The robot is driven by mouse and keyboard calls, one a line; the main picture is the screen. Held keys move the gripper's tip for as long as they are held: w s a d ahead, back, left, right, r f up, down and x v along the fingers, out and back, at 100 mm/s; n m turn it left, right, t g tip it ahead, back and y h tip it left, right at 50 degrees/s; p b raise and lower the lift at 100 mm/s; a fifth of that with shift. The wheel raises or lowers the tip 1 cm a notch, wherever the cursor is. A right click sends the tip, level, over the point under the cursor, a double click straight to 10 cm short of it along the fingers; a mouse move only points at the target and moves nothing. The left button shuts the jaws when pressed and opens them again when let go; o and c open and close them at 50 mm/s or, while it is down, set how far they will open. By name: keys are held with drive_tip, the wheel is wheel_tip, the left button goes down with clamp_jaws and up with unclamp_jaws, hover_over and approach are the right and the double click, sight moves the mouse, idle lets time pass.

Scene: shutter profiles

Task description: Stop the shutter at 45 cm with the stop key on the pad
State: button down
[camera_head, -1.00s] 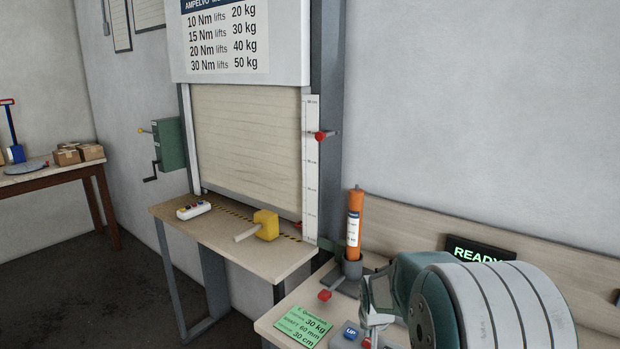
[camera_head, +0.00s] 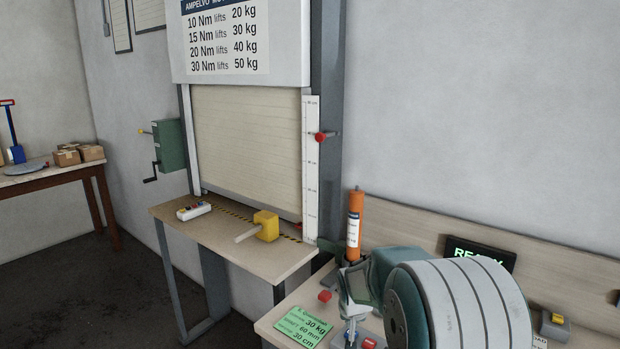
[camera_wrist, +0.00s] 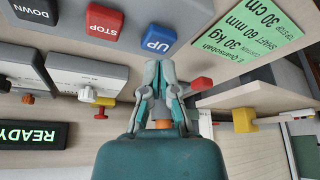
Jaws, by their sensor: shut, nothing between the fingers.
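The shutter (camera_head: 245,140) hangs in its frame, its lower edge close above the ledge. A white scale (camera_head: 311,180) stands at its right with a red marker (camera_head: 320,137); its figures are too small to read. My gripper (camera_wrist: 161,64) is shut and empty in the wrist view, its tips right at the blue UP key (camera_wrist: 158,39); whether they touch it I cannot tell. The red STOP key (camera_wrist: 104,24) lies beside it, then the dark DOWN key (camera_wrist: 36,10). In the head view my gripper (camera_head: 350,322) covers much of the pad; a red key (camera_head: 369,343) shows beside it.
A green card (camera_head: 303,327) reading 30 kg, 60 mm and 30 cm lies left of the pad. An orange tube (camera_head: 354,225) stands behind my gripper. A display (camera_wrist: 33,135) reads READY. A yellow block (camera_head: 266,226) and a small control box (camera_head: 194,210) lie on the ledge.

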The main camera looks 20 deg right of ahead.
drive_tip(key=shift+f, duration=0.3)
drive_tip(key=shift+f, duration=0.15)
